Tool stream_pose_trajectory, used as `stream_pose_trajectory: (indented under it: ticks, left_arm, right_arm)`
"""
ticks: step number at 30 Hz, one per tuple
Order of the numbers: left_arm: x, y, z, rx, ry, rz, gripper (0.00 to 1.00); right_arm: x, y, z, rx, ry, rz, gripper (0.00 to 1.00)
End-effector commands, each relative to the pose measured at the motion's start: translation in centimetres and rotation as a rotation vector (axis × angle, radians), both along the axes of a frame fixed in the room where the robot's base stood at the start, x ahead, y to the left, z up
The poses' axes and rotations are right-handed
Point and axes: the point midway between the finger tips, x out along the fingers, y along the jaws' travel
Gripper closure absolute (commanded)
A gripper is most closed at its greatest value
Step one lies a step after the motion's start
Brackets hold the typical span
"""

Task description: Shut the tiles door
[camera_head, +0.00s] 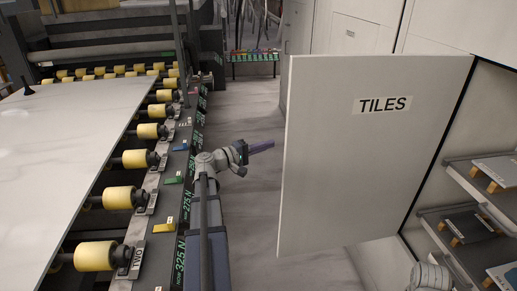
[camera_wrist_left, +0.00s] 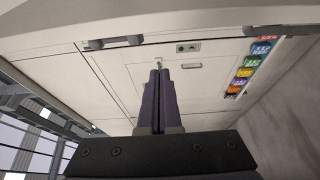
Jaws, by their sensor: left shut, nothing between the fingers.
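The tiles door (camera_head: 350,170) is a large pale panel marked "TILES". It stands open, swung out from the cabinet, whose shelves (camera_head: 470,215) show behind it to the right. My left gripper (camera_head: 270,145) is shut and empty, just left of the door's free edge, with a gap between them. In the left wrist view, its dark purple fingers (camera_wrist_left: 159,72) are together, with pale cabinet fronts (camera_wrist_left: 90,85) beyond. My right gripper is out of view; only a piece of my right arm shows at the bottom right.
A conveyor with yellow rollers (camera_head: 118,197) carries a pale stone slab (camera_head: 50,150) on the left. A rack of coloured items (camera_head: 252,55) stands at the back. Grey floor (camera_head: 240,105) lies open between conveyor and door.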

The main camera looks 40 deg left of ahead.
Motion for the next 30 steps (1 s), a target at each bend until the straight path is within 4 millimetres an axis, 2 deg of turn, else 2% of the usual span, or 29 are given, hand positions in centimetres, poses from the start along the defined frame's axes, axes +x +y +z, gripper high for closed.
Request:
stream_pose_trajectory:
  ticks: [1, 6, 9, 15, 30]
  left_arm:
    - [1.3, -0.4, 0.0, 0.000, 0.000, -0.005, 1.00]
    - [4.3, -1.4, 0.0, 0.000, 0.000, -0.004, 1.00]
    - [2.9, -2.9, 0.0, 0.000, 0.000, 0.000, 1.00]
    - [1.8, -4.3, 0.0, 0.000, 0.000, 0.000, 1.00]
    - [1.6, -4.6, 0.0, 0.000, 0.000, 0.000, 1.00]
  right_arm:
    - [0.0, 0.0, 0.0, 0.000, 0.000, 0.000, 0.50]
    - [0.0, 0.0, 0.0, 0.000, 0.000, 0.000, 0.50]
    - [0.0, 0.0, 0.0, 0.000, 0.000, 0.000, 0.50]
    - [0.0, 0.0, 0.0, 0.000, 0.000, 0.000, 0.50]
    - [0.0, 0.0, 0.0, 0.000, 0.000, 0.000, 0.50]
